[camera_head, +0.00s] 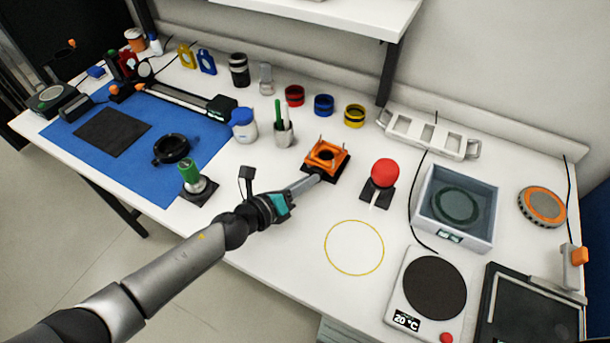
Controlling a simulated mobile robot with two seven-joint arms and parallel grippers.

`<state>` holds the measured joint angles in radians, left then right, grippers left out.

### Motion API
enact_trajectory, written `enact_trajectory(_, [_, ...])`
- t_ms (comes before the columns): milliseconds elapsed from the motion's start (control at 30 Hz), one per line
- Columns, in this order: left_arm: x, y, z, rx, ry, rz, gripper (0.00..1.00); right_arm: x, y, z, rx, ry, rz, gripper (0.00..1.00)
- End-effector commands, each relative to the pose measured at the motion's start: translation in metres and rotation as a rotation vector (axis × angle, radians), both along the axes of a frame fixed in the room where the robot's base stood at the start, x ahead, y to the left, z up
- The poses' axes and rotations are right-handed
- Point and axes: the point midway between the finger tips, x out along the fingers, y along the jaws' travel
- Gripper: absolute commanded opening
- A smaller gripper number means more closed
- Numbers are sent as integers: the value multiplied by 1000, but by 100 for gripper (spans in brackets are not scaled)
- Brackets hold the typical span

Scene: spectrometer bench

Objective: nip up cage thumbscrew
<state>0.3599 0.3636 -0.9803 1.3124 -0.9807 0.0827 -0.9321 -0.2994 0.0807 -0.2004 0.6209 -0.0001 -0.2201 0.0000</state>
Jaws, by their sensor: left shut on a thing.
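The orange cage (326,152) stands on a dark square base (339,170) near the middle of the bench, with short posts rising at its corners. My left gripper (317,179) reaches in from the lower left, and its slim grey fingers are closed at the cage's front left side. The fingertips are shut on a small part there, which looks to be the cage thumbscrew. The thumbscrew is hidden by the fingertips and too small to make out. My right gripper is not in view.
A red knob on a dark base (383,173) stands close right of the cage. A cup of pens (284,133) and a blue-lidded jar (243,125) stand behind left. A green-topped post (192,177) is left of my arm. The yellow ring area (354,221) is clear.

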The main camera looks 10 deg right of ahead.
Motion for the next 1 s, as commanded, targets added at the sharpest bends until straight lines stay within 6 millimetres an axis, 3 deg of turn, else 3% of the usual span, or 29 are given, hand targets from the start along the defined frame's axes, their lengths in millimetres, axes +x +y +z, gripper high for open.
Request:
enact_trajectory(100, [-1, -1, 4, 75, -48, -1, 0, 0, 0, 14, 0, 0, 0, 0])
enact_trajectory(400, [-1, -2, 4, 223, -149, -1, 0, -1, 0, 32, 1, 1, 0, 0])
enact_trajectory(1000, [-2, -3, 1, 291, -197, -1, 0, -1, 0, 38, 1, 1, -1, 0])
